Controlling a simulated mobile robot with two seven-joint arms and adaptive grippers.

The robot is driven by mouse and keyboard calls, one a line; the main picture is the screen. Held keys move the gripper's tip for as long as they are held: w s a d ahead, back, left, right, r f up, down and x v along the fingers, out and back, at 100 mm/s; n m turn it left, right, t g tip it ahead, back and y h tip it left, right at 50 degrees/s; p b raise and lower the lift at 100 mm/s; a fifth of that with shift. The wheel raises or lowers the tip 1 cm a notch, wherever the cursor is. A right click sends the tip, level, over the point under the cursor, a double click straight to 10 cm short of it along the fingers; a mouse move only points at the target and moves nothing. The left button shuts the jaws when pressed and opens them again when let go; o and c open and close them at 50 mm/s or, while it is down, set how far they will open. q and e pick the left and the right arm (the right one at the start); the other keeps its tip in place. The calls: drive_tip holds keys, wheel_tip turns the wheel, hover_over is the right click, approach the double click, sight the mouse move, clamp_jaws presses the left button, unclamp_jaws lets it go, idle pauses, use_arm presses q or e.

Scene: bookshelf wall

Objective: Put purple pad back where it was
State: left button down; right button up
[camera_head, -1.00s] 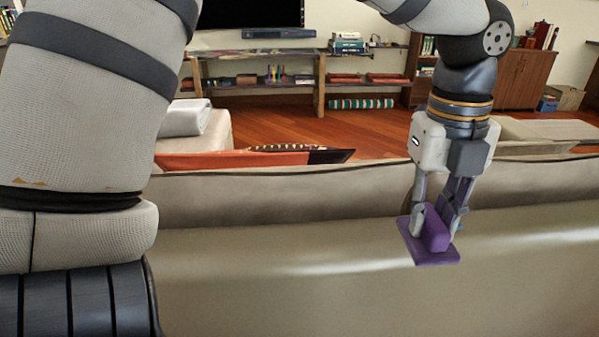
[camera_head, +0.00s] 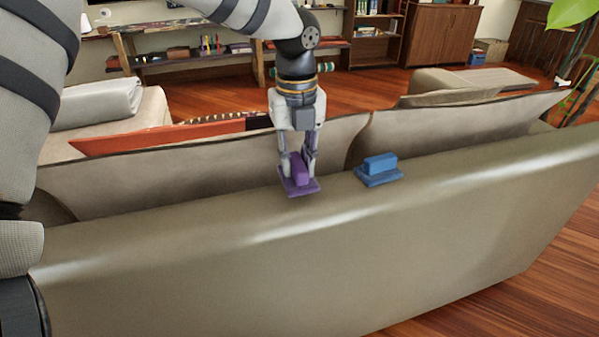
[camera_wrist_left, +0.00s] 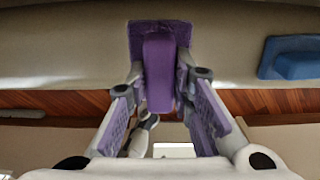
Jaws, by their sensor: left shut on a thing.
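The purple pad (camera_head: 301,186) is a flat plate with a raised block handle. My left gripper (camera_head: 299,168) is shut on the handle and points down over the top of the beige sofa back (camera_head: 240,212). I cannot tell whether the plate touches the sofa. In the left wrist view the purple pad (camera_wrist_left: 159,72) sits between the fingers, its plate facing the sofa. A similar blue pad (camera_head: 379,171) rests on the sofa back to the right of the gripper, apart from it. The blue pad also shows in the wrist view (camera_wrist_left: 293,58). My right gripper is out of view.
Sofa cushions (camera_head: 455,127) stand just behind the sofa back's top. An orange cushion (camera_head: 160,137) and a folded white blanket (camera_head: 97,103) lie beyond. A low shelf (camera_head: 185,62) stands at the far wall. The sofa top right of the blue pad is bare.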

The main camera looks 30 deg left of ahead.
sight(297, 162)
use_arm(q)
drive_tip(key=shift+s+d+f, duration=0.1)
drive_tip(key=shift+f, duration=1.2)
drive_tip(key=shift+f, duration=0.1)
drive_tip(key=c, duration=1.4)
unclamp_jaws()
wheel_tip(297, 162, up, 12)
drive_tip(key=shift+r, duration=0.15)
